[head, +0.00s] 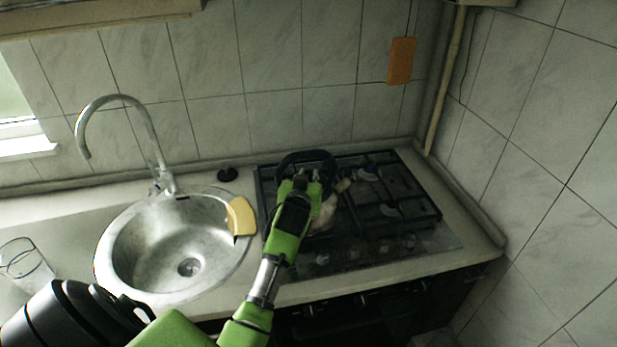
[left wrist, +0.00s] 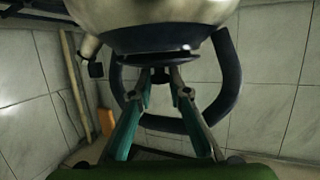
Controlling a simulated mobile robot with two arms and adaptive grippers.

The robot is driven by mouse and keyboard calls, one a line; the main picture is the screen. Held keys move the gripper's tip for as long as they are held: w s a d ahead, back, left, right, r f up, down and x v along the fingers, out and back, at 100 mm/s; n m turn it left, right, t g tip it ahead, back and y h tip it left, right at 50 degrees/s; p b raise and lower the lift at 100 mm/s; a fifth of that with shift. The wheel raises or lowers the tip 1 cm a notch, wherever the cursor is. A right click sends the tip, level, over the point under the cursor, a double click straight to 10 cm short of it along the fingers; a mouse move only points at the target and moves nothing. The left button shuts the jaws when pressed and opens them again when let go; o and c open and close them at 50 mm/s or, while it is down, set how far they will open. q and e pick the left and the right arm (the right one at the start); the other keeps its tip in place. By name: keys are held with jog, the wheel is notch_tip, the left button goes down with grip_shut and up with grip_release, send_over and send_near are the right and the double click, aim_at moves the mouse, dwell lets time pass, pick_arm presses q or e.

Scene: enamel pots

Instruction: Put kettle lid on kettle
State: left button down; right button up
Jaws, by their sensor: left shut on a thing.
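The kettle (head: 326,212) stands on the stove, mostly hidden behind my left gripper (head: 302,184); its pale body and spout show to the right of the gripper. In the left wrist view the kettle (left wrist: 150,14) appears upside down at the top, with its dark looped handle (left wrist: 231,75) around my fingers. My left gripper (left wrist: 161,82) is shut on the small knob of the dark kettle lid (left wrist: 152,58). The lid is level and close against the kettle's top; I cannot tell whether it is fully seated. My right gripper is not in view.
The black gas stove (head: 385,208) has grates and front knobs. A round metal sink (head: 140,262) with a tall faucet (head: 155,135) lies to the left, a yellow item (head: 241,216) on its rim. A clear glass (head: 25,265) stands far left. Tiled walls close the back and right.

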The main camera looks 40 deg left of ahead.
pick_arm(q)
jog(key=shift+f, duration=0.1)
jog(key=c, duration=1.8)
grip_release()
jog(key=shift+s, duration=0.1)
